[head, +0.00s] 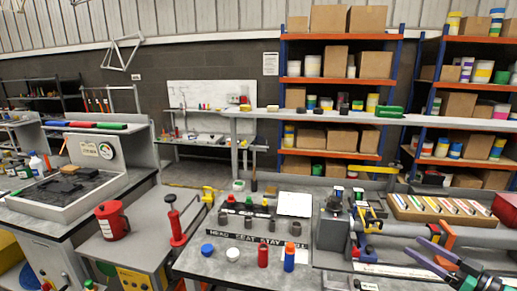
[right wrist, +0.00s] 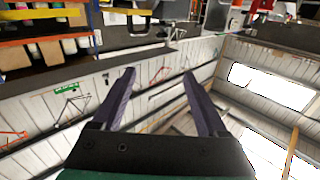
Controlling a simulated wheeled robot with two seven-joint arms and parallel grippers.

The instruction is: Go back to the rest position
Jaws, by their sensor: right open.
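My right gripper (head: 413,250) is at the lower right of the head view, in front of the right end of the workbench. Its two purple fingers stand apart with nothing between them. In the right wrist view the open fingers (right wrist: 158,73) point toward the wall and ceiling, and the gap is empty. My left gripper is not in the head view.
The workbench (head: 215,265) holds red and blue bottles, a vise (head: 332,225) and clamps. A tray of markers (head: 437,207) and a red bin (head: 506,212) lie close behind my right gripper. A red can (head: 112,220) stands at left. Shelves (head: 335,80) stand behind.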

